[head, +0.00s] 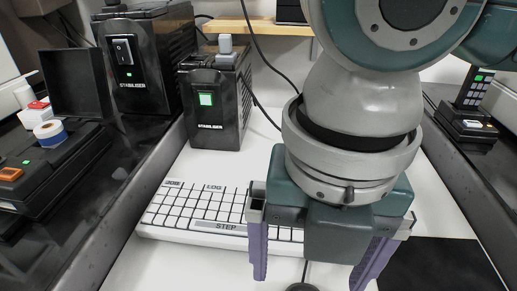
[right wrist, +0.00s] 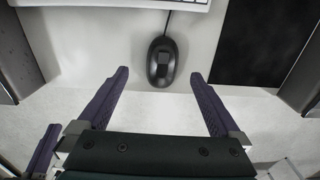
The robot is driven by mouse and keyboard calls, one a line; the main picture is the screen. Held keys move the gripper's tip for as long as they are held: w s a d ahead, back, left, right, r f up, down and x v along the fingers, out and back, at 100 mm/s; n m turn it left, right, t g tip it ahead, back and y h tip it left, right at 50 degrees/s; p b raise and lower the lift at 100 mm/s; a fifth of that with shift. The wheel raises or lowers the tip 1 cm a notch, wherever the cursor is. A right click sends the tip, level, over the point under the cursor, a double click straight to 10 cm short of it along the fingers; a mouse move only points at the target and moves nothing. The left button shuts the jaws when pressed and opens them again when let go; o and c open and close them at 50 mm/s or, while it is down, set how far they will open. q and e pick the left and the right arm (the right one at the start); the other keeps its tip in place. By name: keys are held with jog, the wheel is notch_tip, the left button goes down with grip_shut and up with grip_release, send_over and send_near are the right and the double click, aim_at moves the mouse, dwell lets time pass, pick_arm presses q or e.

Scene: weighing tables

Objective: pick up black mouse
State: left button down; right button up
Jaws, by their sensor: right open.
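The black mouse (right wrist: 163,62) lies on the white table, its cable running up toward the keyboard in the right wrist view. In the head view only its top edge (head: 301,287) shows at the bottom of the picture, between the fingers. My right gripper (head: 308,278) points down at the table with purple fingers spread wide. In the right wrist view the gripper (right wrist: 158,77) is open and empty, with a fingertip on either side of the mouse and clear gaps to it.
A white keyboard (head: 195,208) lies just beyond the mouse, partly hidden by my right arm. A black mat (right wrist: 262,42) lies right of the mouse. Two black stabilizer boxes (head: 215,108) (head: 146,62) stand at the back left. Dark raised counters (head: 110,195) flank the table.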

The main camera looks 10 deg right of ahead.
aim_at(296, 287)
jog(key=f+b, duration=0.1)
jog(key=f, duration=0.4)
jog(key=f+b, duration=0.1)
jog(key=f, duration=0.2)
jog(key=shift+d+f+b, duration=0.35)
jog(key=c, duration=1.4)
jog(key=shift+r, duration=0.2)
